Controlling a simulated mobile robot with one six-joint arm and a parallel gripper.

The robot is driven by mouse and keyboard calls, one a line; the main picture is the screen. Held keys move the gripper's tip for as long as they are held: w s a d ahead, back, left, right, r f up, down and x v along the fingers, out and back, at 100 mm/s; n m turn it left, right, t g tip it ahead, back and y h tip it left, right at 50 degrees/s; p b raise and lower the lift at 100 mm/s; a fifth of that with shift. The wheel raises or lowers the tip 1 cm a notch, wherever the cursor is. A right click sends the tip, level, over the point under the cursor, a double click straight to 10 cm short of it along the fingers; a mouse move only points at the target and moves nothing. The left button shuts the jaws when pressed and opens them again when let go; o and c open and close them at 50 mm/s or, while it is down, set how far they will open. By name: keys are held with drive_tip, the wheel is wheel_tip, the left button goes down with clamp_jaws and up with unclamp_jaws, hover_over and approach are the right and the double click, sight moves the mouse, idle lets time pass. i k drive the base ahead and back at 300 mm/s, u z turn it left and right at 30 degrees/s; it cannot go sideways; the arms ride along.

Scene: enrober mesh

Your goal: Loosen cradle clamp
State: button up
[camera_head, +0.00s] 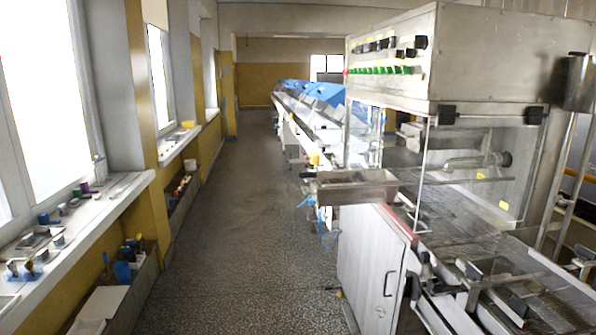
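The steel enrober machine (490,60) stands at the right. Its mesh belt (470,225) runs under the clear hood toward the lower right. Along the near right edge of the machine are dark knobs and clamp-like levers on metal bars, one dark knob (473,271) among them. I cannot tell which of these, if any, is the cradle clamp. My gripper is not in view.
A narrow speckled floor aisle (240,220) runs clear between the machine and the windows. The left window sill (85,225) holds small items, with an open box (115,300) below. A steel tray (355,187) juts toward the aisle. A long conveyor line (300,110) stands further back.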

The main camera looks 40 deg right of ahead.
sight(308, 176)
drive_tip(key=z, duration=0.1)
drive_tip(key=i, duration=0.95)
drive_tip(key=u, duration=0.05)
